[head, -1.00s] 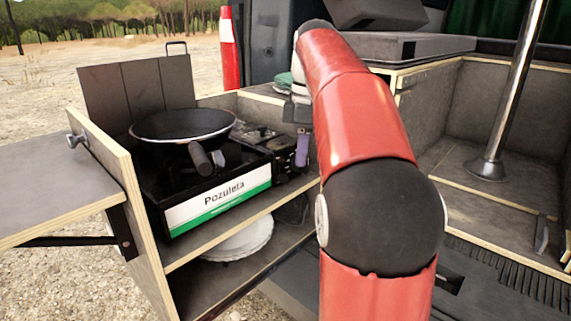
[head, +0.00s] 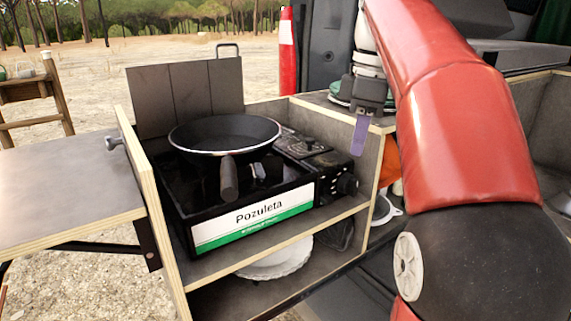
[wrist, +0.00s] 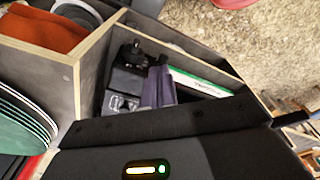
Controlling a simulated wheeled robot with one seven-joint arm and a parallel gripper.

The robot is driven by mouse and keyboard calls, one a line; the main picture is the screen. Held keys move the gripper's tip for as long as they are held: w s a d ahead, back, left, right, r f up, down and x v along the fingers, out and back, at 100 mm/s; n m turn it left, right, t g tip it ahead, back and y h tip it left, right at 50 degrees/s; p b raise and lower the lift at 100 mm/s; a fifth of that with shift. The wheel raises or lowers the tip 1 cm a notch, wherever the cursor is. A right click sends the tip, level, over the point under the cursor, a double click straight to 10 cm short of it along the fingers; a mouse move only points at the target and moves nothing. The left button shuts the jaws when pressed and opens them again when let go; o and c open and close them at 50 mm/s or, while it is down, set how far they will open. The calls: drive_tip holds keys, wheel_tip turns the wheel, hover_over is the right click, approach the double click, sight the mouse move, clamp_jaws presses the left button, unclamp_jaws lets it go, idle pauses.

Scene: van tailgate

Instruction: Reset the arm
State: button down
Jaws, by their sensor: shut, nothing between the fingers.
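My red arm reaches in from the lower right in the head view. My gripper (head: 361,136) hangs at the right end of the camp stove, its purple fingers pointing down. The fingers are shut with nothing between them; they also show in the wrist view (wrist: 157,87), in front of the stove's dark control end. The black stove (head: 255,215), with a "Pozuleta" label, sits on the upper shelf of the pull-out unit. I cannot tell how close the fingers are to the nearby panel.
A black frying pan (head: 225,133) sits on the stove. Green-rimmed plates (wrist: 25,125) are stacked beside the gripper. An orange item (wrist: 42,28) lies in the neighbouring compartment. A white plate (head: 277,262) is on the lower shelf. A side table (head: 70,195) extends left; a wooden chair (head: 40,95) stands beyond.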

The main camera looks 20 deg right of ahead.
drive_tip(key=s+a+f+m+t, duration=0.1)
drive_tip(key=s+a+f+m, duration=0.2)
drive_tip(key=f, duration=0.5)
drive_tip(key=s+a+f+m+t, duration=0.2)
drive_tip(key=s+a+f+m, duration=0.1)
drive_tip(key=s+f, duration=0.3)
drive_tip(key=s+a+f+m+t+h, duration=0.1)
drive_tip(key=s+a+f+m+t, duration=0.1)
drive_tip(key=f, duration=0.8)
drive_tip(key=s+a+m, duration=0.1)
drive_tip(key=s+m, duration=0.1)
drive_tip(key=m, duration=0.1)
drive_tip(key=shift+s+a+m, duration=0.25)
drive_tip(key=shift+s+m, duration=0.05)
drive_tip(key=shift+s, duration=0.05)
